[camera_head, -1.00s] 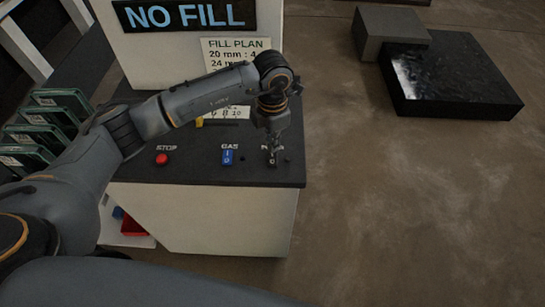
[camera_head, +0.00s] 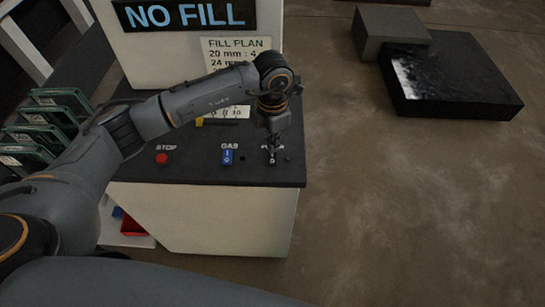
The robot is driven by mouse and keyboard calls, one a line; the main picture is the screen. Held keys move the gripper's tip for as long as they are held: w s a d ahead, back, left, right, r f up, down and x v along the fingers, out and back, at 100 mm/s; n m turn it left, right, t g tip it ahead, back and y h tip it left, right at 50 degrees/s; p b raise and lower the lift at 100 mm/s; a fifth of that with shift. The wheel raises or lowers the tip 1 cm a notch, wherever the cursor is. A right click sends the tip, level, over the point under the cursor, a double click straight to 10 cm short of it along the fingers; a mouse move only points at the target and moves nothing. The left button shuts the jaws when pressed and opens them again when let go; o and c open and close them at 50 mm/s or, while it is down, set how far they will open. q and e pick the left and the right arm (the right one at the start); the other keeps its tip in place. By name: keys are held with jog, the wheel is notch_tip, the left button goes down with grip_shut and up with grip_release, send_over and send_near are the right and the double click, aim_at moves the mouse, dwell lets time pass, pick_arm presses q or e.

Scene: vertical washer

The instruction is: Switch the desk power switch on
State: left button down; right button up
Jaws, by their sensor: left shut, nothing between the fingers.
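The desk power switch (camera_head: 272,161) is at the right end of the dark desk top, right of the blue GAS switch. Only its lower edge, with a small pale mark, shows; my gripper hides the rest and most of its label. My left gripper (camera_head: 271,148) points down over this switch with its fingers shut and nothing held. Its tips are at or just above the switch; I cannot tell whether they touch it. The switch's position cannot be read. My right gripper is not in view.
The blue GAS switch (camera_head: 227,157) and red STOP button (camera_head: 162,159) sit to the left on the desk top (camera_head: 200,175). Green-edged trays (camera_head: 45,125) stand at the far left. A NO FILL sign (camera_head: 185,14) is behind. The floor at right is open before a black block (camera_head: 455,80).

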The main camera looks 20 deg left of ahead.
pick_arm(q)
jog(key=shift+f+b, duration=0.8)
jog(key=shift+f, duration=0.1)
dwell(0.4)
jog(key=shift+r+p, duration=1.7)
jog(key=shift+r, duration=1.8)
